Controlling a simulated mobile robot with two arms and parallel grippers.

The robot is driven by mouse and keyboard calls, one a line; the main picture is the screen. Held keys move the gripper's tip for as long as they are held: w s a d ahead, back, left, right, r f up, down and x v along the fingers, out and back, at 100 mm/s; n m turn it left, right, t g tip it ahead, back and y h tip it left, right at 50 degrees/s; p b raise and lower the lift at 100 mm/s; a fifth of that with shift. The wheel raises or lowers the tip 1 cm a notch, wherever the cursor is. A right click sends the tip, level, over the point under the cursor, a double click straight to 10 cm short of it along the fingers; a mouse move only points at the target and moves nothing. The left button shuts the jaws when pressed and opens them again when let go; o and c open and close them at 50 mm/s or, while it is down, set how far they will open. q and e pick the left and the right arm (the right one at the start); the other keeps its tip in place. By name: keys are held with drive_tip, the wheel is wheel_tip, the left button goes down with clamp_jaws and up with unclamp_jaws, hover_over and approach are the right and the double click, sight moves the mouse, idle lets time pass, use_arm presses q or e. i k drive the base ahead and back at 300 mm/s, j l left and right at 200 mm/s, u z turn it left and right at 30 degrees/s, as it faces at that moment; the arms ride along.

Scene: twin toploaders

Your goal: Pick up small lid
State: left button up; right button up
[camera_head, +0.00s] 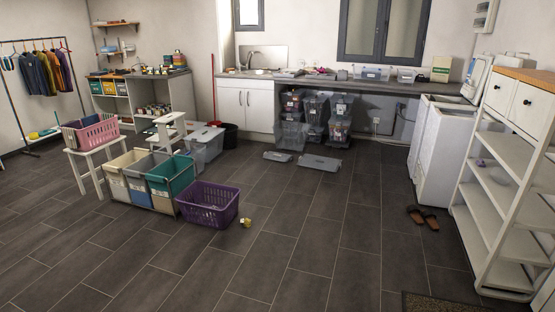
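Two grey lids lie flat on the dark tiled floor in front of the stacked clear bins. The smaller lid (277,156) is the left one, and the larger lid (320,163) lies just to its right. Neither of my grippers is in view.
Stacked clear bins (292,135) stand under the counter (350,85) behind the lids. A purple basket (208,204), laundry sorter (150,180) and small yellow object (246,222) stand left of centre. White toploaders (440,150), sandals (423,217) and a shelf unit (500,190) are right. The middle floor is clear.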

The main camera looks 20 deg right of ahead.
sight(276, 156)
drive_tip(key=z, duration=1.35)
drive_tip(key=i+j+u, duration=0.3)
drive_tip(key=i, duration=0.2)
drive_tip(key=i+u, duration=0.45)
drive_tip(key=i, duration=6.55)
drive_tip(key=l, duration=0.1)
